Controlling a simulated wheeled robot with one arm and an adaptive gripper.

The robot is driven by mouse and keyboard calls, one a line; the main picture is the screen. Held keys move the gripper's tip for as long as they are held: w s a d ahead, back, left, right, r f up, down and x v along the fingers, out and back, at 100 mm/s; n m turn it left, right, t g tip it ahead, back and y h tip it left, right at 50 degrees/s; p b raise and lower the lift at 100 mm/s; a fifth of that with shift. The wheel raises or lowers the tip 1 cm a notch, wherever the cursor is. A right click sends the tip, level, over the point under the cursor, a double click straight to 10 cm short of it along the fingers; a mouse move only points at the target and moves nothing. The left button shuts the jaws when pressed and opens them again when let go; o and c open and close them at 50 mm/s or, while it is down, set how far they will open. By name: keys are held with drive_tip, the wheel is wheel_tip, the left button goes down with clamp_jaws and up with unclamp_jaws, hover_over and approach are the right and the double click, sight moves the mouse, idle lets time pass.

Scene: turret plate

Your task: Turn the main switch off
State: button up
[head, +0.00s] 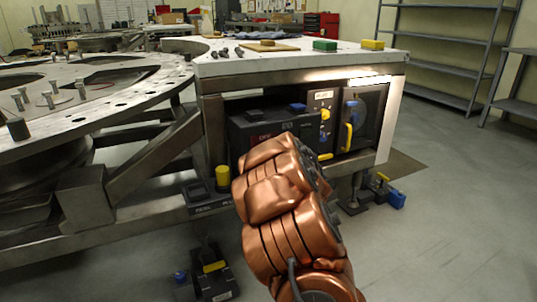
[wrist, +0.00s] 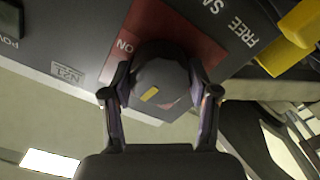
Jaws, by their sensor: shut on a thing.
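The main switch is a dark faceted knob (wrist: 168,72) on a red plate (wrist: 207,52) in the wrist view. A yellow mark shows on the knob, and the letters ON stand on the plate beside it. My gripper (wrist: 160,95) is shut on the knob, with one finger on each side. In the head view the switch sits on a dark box (head: 247,128) under the table, where a red patch with light lettering shows. My copper-coloured arm hides the gripper and the knob there.
A panel with a yellow handle (head: 348,137) and a blue knob stands right of the box. The steel table (head: 300,68) overhangs the box.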

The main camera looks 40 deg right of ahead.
drive_tip(key=shift+n, duration=1)
drive_tip(key=o, duration=1.2)
drive_tip(key=shift+c, duration=0.2)
drive_tip(key=shift+s, duration=0.1)
drive_tip(key=v, duration=0.7)
drive_tip(key=shift+s+a, duration=0.1)
drive_tip(key=shift+a, duration=0.05)
